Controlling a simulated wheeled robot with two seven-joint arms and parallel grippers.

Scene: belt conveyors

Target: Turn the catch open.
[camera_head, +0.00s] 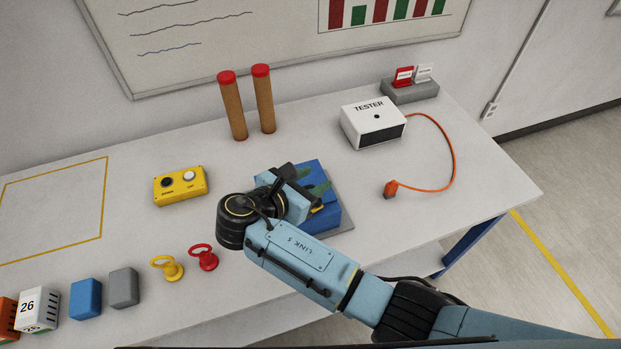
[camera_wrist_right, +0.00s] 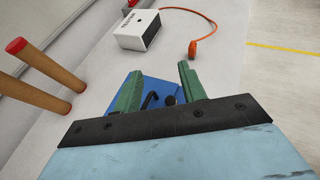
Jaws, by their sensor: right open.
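A blue box (camera_head: 327,218) sits on a grey plate on the table, partly hidden under my right arm. My right gripper (camera_head: 313,180) is over the box with its green fingers apart. In the right wrist view, the open right gripper (camera_wrist_right: 158,84) has a finger on each side of the box's top (camera_wrist_right: 160,88). Between the fingers a bent black lever (camera_wrist_right: 150,100), which may be the catch, and a round black knob (camera_wrist_right: 170,100) show. I cannot tell whether the fingers touch the box. My left gripper is not in view.
A white tester (camera_head: 372,124) with an orange cable and plug (camera_head: 391,188) stands behind right. Two red-topped posts (camera_head: 233,110) stand behind. A yellow button box (camera_head: 180,186) and red (camera_head: 203,257) and yellow (camera_head: 168,268) ring-topped pieces lie left. The right table end is mostly clear.

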